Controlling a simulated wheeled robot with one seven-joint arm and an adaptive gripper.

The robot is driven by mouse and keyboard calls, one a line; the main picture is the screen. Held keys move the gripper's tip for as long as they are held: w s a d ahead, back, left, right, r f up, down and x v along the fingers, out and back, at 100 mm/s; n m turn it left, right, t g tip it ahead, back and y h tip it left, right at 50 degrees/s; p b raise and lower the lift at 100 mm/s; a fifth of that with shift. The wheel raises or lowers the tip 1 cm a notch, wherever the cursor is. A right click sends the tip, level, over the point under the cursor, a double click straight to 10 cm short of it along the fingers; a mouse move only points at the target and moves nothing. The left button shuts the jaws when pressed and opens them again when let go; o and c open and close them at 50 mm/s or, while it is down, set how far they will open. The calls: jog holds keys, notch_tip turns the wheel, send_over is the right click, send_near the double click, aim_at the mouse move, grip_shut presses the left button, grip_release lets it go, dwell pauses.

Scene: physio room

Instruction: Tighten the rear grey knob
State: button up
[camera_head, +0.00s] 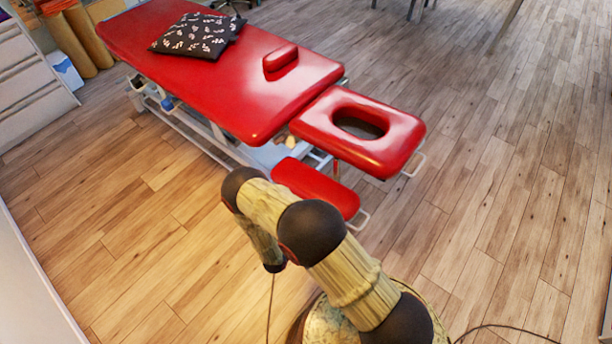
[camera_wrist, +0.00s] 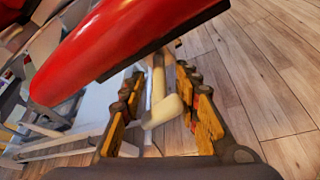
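The red treatment table (camera_head: 225,75) has a headrest with a face hole (camera_head: 395,150) and a lower red pad (camera_head: 318,188). In the wrist view, a red pad (camera_wrist: 105,50) with a dark underside fills the upper left. My gripper (camera_wrist: 159,82) is open below it, its yellow-orange fingers apart. A cream L-shaped bar or handle (camera_wrist: 168,108) shows between the fingers; I cannot tell whether either finger touches it. No part is clearly recognizable as the rear grey knob. In the head view my gripper cannot be made out.
A patterned dark cushion (camera_head: 195,36) and a small red bolster (camera_head: 280,60) lie on the table. Pale metal frame parts (camera_wrist: 55,140) crowd the wrist view's left. White drawers (camera_head: 30,75) stand at the far left. Open wooden floor (camera_head: 480,160) lies to the right.

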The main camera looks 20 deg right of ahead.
jog(key=n+g+h, duration=0.1)
jog(key=n+g, duration=0.1)
jog(key=n, duration=0.2)
jog(key=shift+g, duration=0.3)
jog(key=p+v, duration=0.3)
jog(key=v, duration=0.5)
jog(key=d+r+m+g+y+b, duration=0.1)
jog(key=r+m, duration=0.5)
jog(key=r, duration=0.8)
jog(key=d+r+m+g+y+b, duration=0.1)
jog(key=d+r+m+g+b, duration=0.2)
jog(key=r, duration=1.2)
jog(key=shift+w+r+m+g+y+b, duration=0.2)
jog(key=shift+m+g+y+b, duration=0.2)
jog(key=shift+m+g, duration=1.2)
jog(key=shift+m+t, duration=0.4)
jog(key=shift+c, duration=0.3)
